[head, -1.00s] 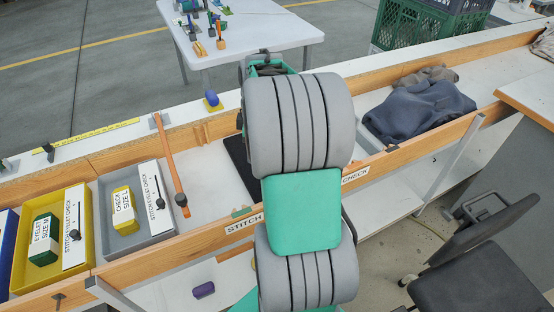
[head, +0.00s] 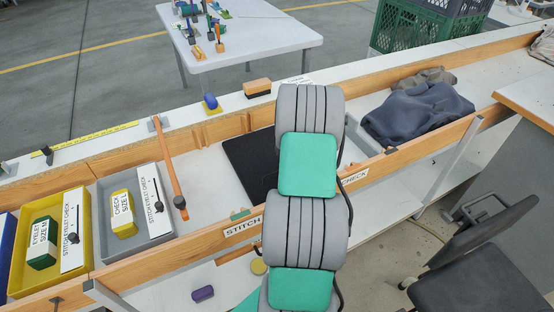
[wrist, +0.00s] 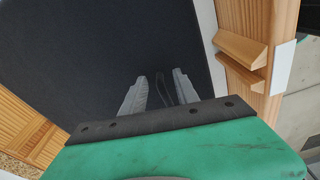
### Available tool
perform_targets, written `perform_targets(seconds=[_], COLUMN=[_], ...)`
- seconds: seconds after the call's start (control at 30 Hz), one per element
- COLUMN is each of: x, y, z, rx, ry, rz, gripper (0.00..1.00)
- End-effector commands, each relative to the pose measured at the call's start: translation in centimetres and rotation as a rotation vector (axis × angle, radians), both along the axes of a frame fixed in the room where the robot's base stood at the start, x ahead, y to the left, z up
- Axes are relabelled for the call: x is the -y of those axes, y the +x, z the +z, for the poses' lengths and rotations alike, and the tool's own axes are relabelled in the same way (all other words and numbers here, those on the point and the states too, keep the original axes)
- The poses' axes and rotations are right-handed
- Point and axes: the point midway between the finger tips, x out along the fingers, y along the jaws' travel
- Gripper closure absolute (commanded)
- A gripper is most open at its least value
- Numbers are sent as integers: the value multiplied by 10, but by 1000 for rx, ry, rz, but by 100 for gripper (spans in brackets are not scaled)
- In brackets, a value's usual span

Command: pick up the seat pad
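A flat black pad (head: 246,160), the only thing here that looks like the seat pad, lies in the wood-edged bench trough, partly hidden by my arm. In the wrist view the black pad (wrist: 70,50) fills much of the picture in front of my gripper (wrist: 160,78). The two grey fingers stand apart and point at the pad, with dark surface showing between them. I cannot tell whether the tips touch it. My arm hides the gripper in the head view.
Left of the pad are an orange-handled tool (head: 168,165), a grey tray (head: 108,192) and a yellow tray (head: 20,262). Dark cloth (head: 418,112) lies to the right. A wooden ledge (wrist: 240,50) borders the pad in the wrist view. A brush (head: 257,88) sits on the back rim.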

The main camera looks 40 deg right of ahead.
Motion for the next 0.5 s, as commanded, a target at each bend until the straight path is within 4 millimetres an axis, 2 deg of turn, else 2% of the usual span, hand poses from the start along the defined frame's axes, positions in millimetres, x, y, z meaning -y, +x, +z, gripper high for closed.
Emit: perform_targets(seconds=[0.07, 0.43, 0.5], x=[0, 0, 0], y=[0, 0, 0], z=[0, 0, 0], rx=[0, 0, 0], ry=[0, 0, 0], rz=[0, 0, 0], gripper=[69, 99, 100])
